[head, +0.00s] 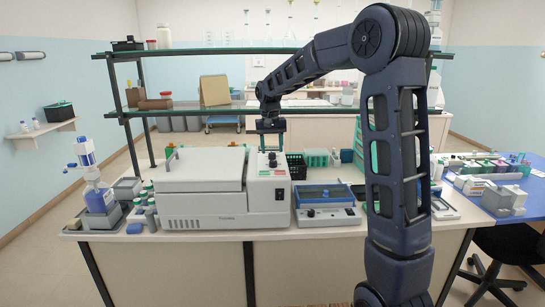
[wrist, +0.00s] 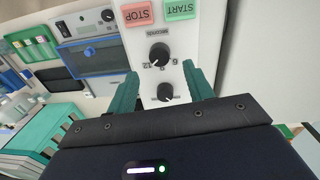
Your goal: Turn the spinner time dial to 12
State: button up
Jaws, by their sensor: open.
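The white spinner (head: 205,205) stands on the bench with a control panel at its right end. In the wrist view the panel has two black knobs. One knob (wrist: 160,54) has printed numbers around it, with 12 and 6 readable, and its light pointer mark appears to lie toward the 12 side. The other knob (wrist: 166,93) is nearer my gripper, and its small label is unreadable. My gripper (wrist: 163,84) is open with teal fingers pointing at the panel. The nearer knob shows between the fingers; contact cannot be told. In the head view my gripper (head: 271,146) is above the panel.
Red STOP (wrist: 138,14) and green START (wrist: 180,9) buttons lie beyond the knobs. A blue-lidded device (head: 326,205) stands right of the spinner. Bottles (head: 98,198) and small containers stand at its left. A glass shelf (head: 215,110) runs behind.

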aim_at(272, 161)
notch_tip(272, 161, up, 5)
jog(key=shift+a+r, duration=0.15)
dwell(0.3)
jog(key=s+d+r+t, duration=0.2)
jog(key=s+d+r, duration=0.1)
jog(key=s+d, duration=1.25)
jog(key=s+d+f+t, duration=0.1)
jog(key=s+d+f, duration=0.1)
jog(key=s, duration=0.3)
jog(key=s+d+f, duration=0.3)
jog(key=s, duration=0.3)
jog(key=s+d+f+m+t, duration=0.1)
jog(key=s+d+f, duration=0.1)
jog(key=s, duration=0.4)
jog(key=shift+s+d+f+t+y, duration=0.2)
jog(key=shift+d+f+t+y, duration=0.1)
jog(key=shift+d, duration=0.3)
